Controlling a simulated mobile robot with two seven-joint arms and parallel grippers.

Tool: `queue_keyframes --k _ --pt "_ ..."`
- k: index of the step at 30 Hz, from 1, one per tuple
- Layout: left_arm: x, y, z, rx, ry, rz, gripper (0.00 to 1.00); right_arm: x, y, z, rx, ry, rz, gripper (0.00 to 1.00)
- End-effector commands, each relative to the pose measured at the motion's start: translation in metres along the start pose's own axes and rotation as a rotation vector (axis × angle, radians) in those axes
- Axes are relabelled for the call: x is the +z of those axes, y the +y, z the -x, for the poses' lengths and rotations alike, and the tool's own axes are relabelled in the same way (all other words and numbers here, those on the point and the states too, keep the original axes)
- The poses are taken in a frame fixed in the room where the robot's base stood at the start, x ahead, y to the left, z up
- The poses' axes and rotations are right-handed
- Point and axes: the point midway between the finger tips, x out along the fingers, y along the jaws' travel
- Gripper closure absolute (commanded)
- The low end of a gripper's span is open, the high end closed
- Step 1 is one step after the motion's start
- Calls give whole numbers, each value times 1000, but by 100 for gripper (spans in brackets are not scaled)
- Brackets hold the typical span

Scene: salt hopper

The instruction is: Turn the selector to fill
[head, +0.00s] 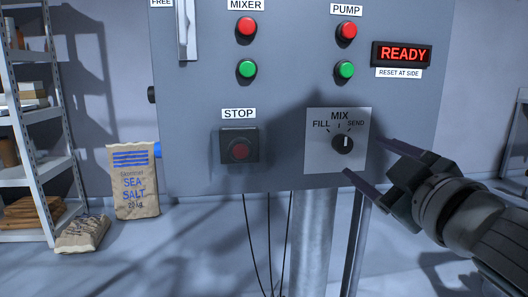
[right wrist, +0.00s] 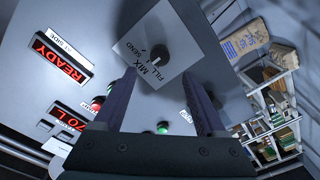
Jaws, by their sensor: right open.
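The selector is a small black round knob (head: 343,144) with a white mark, on a light grey plate (head: 318,158) labelled FILL at left, MIX at top and SEND at right. The white mark points about straight up, nearest MIX. My right gripper (head: 364,156) comes in from the right, open and empty, its two fingertips beside the plate's lower right side, apart from the knob. In the right wrist view the knob (right wrist: 160,54) shows just beyond and between the open fingers (right wrist: 160,78). My left gripper is not in view.
The grey panel (head: 200,90) carries red and green MIXER and PUMP buttons, a STOP button (head: 239,147) left of the selector, and a READY display (head: 402,54). Pipes and cables hang below. A sea salt bag (head: 134,190) and a shelf (head: 35,175) stand at left.

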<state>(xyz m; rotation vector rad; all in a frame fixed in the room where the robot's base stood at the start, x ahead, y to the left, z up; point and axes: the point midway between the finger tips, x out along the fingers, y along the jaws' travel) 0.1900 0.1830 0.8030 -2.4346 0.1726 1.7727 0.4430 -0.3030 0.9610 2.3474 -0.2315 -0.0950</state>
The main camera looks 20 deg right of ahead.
Motion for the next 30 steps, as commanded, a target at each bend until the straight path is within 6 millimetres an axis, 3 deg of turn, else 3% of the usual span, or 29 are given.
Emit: queue_keyframes --k 6,13,25,30 --pt "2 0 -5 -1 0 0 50 0 0 -41 3 0 2 27" --pt "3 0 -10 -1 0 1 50 1 0 -70 1 -2 1 27" --pt "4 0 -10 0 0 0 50 0 0 -79 0 -2 0 27" --pt "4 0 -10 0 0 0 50 0 0 -79 0 -2 0 44"
